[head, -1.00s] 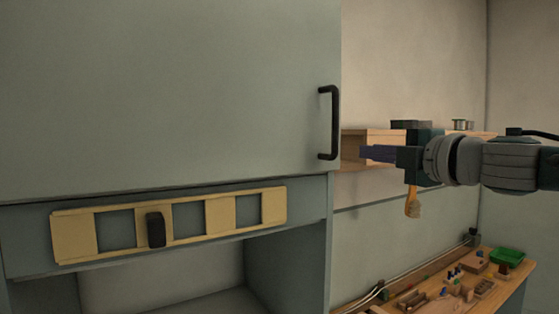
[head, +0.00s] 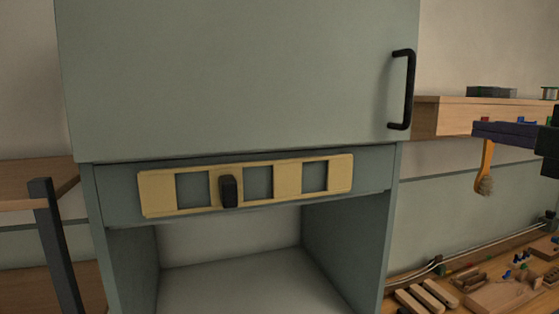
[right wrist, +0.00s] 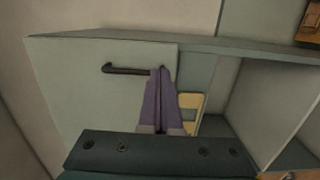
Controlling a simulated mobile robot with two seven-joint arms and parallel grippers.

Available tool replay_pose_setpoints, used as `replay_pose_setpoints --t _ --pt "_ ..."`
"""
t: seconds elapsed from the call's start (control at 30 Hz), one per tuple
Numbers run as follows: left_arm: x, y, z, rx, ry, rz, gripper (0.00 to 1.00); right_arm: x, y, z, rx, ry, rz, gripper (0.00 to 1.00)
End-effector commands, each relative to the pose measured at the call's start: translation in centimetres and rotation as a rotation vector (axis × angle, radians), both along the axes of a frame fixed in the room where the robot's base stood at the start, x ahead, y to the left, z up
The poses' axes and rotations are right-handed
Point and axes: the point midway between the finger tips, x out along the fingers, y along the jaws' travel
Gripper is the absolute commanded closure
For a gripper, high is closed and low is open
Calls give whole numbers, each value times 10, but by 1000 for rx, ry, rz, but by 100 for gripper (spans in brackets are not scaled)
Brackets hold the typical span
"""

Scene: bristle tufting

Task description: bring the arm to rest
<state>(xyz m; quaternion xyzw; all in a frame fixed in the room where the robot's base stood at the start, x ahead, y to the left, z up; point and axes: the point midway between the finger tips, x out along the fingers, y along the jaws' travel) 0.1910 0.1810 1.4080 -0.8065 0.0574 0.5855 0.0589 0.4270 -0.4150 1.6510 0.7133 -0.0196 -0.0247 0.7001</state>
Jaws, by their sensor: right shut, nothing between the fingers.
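My right gripper (head: 477,129) comes in from the right edge in the head view, its purple fingers pointing left. Its body is mostly cut off by the frame edge. In the right wrist view the two purple fingers (right wrist: 159,72) lie together, shut with nothing between them. There they overlap the cabinet front, with their tips beside one end of the black handle (right wrist: 127,69). In the head view the fingers are clear to the right of that handle (head: 408,90). My left gripper is not in view.
A grey-green cabinet (head: 230,80) with a yellow slotted panel (head: 287,178) and dark knob (head: 229,191) fills the middle. A wooden shelf (head: 425,117) and hanging brush (head: 485,182) are at right, close behind the gripper. A bench with wooden pieces (head: 425,297) lies below.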

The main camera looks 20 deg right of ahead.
Motion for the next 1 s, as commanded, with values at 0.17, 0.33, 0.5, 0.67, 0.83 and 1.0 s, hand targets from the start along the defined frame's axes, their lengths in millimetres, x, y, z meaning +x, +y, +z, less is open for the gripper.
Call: replay_pose_setpoints --t 0.17,0.33,0.5,0.67,0.83,1.0 --pt "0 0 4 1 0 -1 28 -32 5 -70 299 102 -212 100" --pt "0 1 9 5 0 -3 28 -105 61 -172 731 377 -525 100" --pt "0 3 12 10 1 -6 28 -178 150 -223 1035 702 -718 100" --pt "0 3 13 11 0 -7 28 -221 211 -230 1179 921 -788 100" --pt "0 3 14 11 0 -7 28 -237 233 -229 1220 1007 -805 100" --pt "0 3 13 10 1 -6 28 -237 233 -229 1220 1010 -806 100"
